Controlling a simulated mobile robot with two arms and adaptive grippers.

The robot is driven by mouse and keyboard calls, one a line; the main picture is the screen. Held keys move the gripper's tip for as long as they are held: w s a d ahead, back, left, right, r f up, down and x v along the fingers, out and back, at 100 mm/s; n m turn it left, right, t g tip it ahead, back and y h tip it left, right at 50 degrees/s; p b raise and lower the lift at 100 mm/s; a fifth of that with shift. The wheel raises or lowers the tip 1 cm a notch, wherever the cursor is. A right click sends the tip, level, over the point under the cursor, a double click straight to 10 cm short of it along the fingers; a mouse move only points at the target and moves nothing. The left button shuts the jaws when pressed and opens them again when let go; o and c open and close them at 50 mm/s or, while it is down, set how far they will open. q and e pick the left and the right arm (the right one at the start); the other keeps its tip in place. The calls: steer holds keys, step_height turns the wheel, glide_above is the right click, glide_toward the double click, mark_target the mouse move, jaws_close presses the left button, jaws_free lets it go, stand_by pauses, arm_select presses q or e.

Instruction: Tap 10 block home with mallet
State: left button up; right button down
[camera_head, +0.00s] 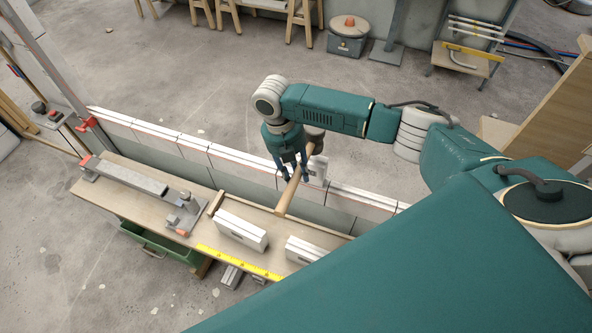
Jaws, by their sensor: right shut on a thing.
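My right gripper (293,171) is shut on the mallet's pale wooden handle (288,195), above the wall's top edge. The handle slants down toward the bench. The mallet's dark head (314,137) shows partly, behind and right of the gripper. A white block (318,170) stands in the wall line just right of the gripper, its top higher than the neighbouring blocks. It is partly hidden by mallet and fingers, and I cannot tell whether the head touches it. No number on it is readable. My left gripper is not in view.
A low wall of white blocks (237,160) runs behind the workbench (125,199). Two loose white blocks (240,232) (304,250), a yellow rule (238,262) and a metal clamp-like tool (184,213) lie on the bench. Open concrete floor lies beyond the wall.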

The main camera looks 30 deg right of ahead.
step_height(320, 180, down, 6)
steer(key=b, duration=0.3)
step_height(320, 180, up, 6)
steer(key=p, duration=0.5)
steer(key=shift+f, duration=0.25)
